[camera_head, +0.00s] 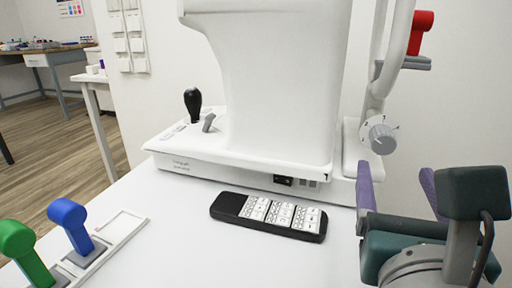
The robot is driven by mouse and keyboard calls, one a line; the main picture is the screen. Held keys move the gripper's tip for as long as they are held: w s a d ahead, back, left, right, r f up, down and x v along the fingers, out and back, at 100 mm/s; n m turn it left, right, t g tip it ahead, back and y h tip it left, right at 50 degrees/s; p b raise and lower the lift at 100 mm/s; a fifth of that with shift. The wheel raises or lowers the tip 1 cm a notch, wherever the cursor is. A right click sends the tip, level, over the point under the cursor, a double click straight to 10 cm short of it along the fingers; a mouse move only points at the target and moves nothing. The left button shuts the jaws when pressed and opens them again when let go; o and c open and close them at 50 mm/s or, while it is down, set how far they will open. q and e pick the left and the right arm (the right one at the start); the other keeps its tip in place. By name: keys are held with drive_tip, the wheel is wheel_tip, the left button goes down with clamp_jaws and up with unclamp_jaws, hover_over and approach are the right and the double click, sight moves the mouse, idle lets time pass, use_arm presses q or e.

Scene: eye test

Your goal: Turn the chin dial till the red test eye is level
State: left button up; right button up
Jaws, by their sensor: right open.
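The red test eye (419,31) stands on a small grey holder (404,63) on the white frame at the upper right. It is partly hidden by the white curved bar, and I cannot tell whether it is level. The grey chin dial (382,138) sits lower on that frame, with printed marks around it. My right gripper (396,182) is at the lower right, just below the dial. Its purple fingers are apart and it is empty; it does not visibly touch the dial. My left gripper is not in view.
A white instrument (275,80) with a black joystick (193,103) fills the middle. A black remote-like pad (268,216) lies before it. Green (22,250) and blue (72,222) test eyes stand in a white rack (122,226) with a bare slot. The white tabletop (230,262) in front is clear.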

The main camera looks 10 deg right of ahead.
sight(384, 145)
drive_tip(key=b+x, duration=0.2)
drive_tip(key=x, duration=0.8)
drive_tip(key=shift+r, duration=0.1)
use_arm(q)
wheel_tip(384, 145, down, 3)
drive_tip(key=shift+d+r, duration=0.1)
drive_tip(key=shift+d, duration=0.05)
use_arm(e)
drive_tip(key=shift+n, duration=0.3)
drive_tip(key=shift+a, duration=0.1)
drive_tip(key=c, duration=0.4)
clamp_jaws()
